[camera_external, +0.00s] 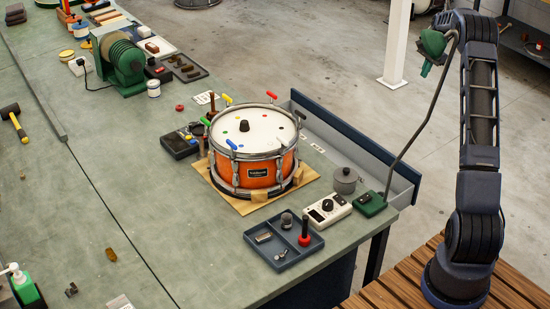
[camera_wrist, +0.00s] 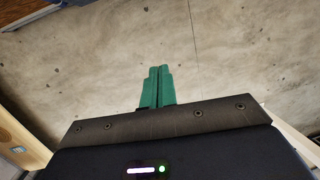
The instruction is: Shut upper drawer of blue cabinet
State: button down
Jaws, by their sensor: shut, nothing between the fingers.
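The upper drawer (camera_external: 350,138) of the blue cabinet stands open, sticking out from the right side of the bench behind the drum. Its dark blue front is apart from the bench edge, and its grey side wall (camera_external: 405,190) shows at the near end. The dark blue cabinet body (camera_external: 325,282) shows only partly under the bench top. My gripper (camera_external: 425,69) is raised high at the upper right, well clear of the drawer. Its green fingers (camera_wrist: 158,86) are together and empty in the wrist view, with bare floor beyond them.
An orange drum (camera_external: 254,150) stands on the bench near the drawer. A grey pot (camera_external: 345,180), a white meter (camera_external: 327,210), a green box (camera_external: 370,204) and a blue tray (camera_external: 283,245) sit near the corner. A white post (camera_external: 397,40) stands behind. Floor right of the drawer is clear.

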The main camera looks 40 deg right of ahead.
aim_at(373, 143)
jog(key=shift+w+a+f+g+y, duration=0.35)
jog(key=shift+w+a+f, duration=0.8)
jog(key=shift+a+f, duration=2.95)
jog(key=shift+w+a+f+g+y, duration=0.35)
jog(key=shift+w+a+f, duration=1.2)
jog(key=shift+f, duration=4.5)
jog(key=shift+w+a+f+g+y, duration=0.2)
jog(key=shift+w+a+f+y, duration=0.45)
jog(key=shift+a+f, duration=3.65)
jog(key=shift+w+d+f, duration=0.15)
jog(key=shift+d+f, duration=0.65)
jog(key=a, duration=0.9)
jog(key=shift+a, duration=0.1)
